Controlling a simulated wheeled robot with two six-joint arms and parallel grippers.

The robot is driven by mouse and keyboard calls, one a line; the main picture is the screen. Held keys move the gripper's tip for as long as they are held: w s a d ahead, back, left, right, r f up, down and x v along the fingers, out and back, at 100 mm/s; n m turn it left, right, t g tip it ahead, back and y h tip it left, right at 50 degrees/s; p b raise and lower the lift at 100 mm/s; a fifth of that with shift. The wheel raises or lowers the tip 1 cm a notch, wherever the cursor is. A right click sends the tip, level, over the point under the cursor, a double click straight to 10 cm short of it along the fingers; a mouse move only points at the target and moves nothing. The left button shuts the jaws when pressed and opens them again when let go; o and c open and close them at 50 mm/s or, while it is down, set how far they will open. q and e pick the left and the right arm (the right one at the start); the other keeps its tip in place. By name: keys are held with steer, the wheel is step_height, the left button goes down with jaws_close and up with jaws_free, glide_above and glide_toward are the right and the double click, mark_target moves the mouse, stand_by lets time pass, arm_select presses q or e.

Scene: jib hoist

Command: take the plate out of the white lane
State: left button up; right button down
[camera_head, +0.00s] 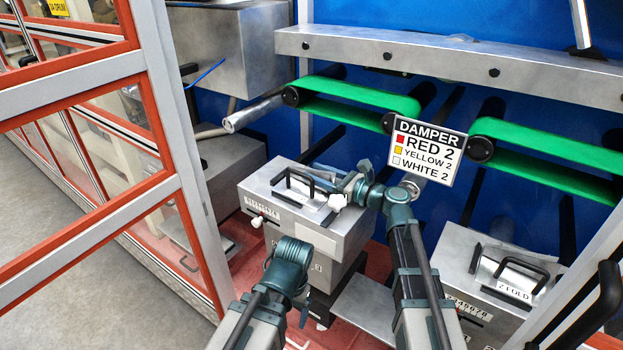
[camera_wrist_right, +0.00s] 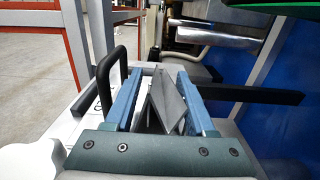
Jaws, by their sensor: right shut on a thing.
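My right gripper (camera_head: 345,187) is over the right part of the top of a grey metal box (camera_head: 318,237). In the right wrist view its two blue fingers (camera_wrist_right: 161,92) stand on either side of a thin grey plate (camera_wrist_right: 174,102), and the jaws are shut on it. The plate looks tilted between the fingers. Its lower end is hidden by the gripper body, and I cannot tell whether it touches the box. The white lane cannot be made out. My left arm reaches in front of the box; its fingers do not show.
A black handle (camera_head: 295,182) rises from the box top, left of the right gripper. A sign (camera_head: 427,150) reads DAMPER, RED 2, YELLOW 2, WHITE 2. Green belts (camera_head: 545,158) run behind. Another box (camera_head: 480,310) stands at right, an orange-framed guard (camera_head: 95,58) at left.

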mark_target(317, 171)
steer(key=shift+r, duration=0.1)
step_height(317, 171, up, 10)
steer(key=p, duration=1)
